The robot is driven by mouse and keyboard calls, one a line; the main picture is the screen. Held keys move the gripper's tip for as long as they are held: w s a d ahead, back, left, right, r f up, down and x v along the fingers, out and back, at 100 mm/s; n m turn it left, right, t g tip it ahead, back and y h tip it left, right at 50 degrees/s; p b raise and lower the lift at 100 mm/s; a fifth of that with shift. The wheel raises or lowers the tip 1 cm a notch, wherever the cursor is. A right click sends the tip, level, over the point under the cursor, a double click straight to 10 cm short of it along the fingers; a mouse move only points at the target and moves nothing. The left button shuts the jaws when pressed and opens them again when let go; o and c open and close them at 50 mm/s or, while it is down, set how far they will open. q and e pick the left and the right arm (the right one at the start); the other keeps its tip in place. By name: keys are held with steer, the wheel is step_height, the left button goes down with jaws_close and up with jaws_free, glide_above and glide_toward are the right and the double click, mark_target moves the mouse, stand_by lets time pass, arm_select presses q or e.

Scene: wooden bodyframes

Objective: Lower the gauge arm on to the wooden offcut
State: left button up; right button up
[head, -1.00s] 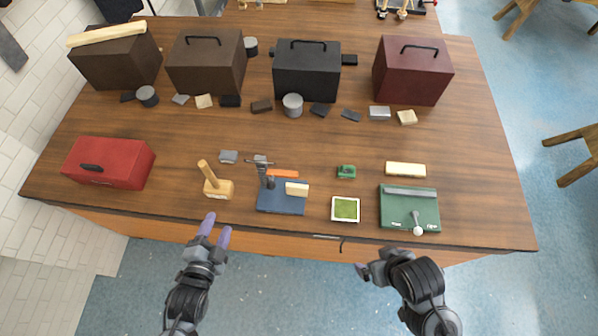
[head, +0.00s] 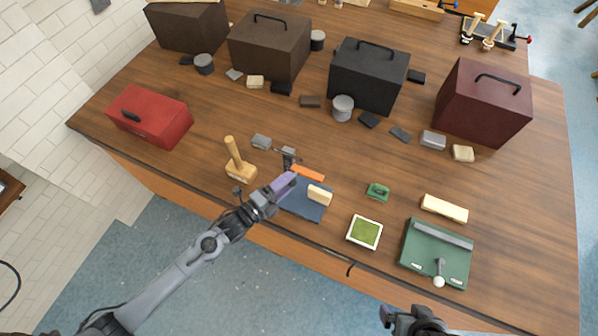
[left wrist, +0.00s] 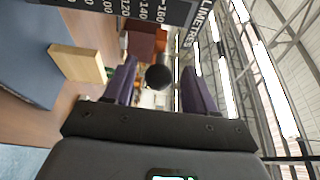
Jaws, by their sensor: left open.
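The height gauge stands on a blue base plate (head: 312,211) near the front edge of the table. Its grey post (head: 288,155) is partly hidden by my left gripper (head: 284,184). The light wooden offcut (head: 319,194) rests on the plate and shows at the left of the left wrist view (left wrist: 78,65). My left gripper's purple fingers are open. In the left wrist view a dark round knob (left wrist: 158,77) appears between them; contact cannot be told. A dark millimetre scale (left wrist: 150,10) crosses the top there. My right gripper (head: 388,316) is low in the head view, its opening unclear.
A wooden mallet (head: 239,171) stands left of the gauge. An orange strip (head: 308,173) lies behind it. A green-topped tile (head: 365,232), a small green block (head: 377,192) and a green box with a lever (head: 437,253) are to the right. Toolboxes line the back.

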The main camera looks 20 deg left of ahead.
arm_select(q)
steer(key=x, duration=0.5)
steer(key=shift+w+d+p, duration=0.1)
steer(key=shift+w+p, duration=0.05)
steer(key=shift+p, duration=0.15)
jaws_close()
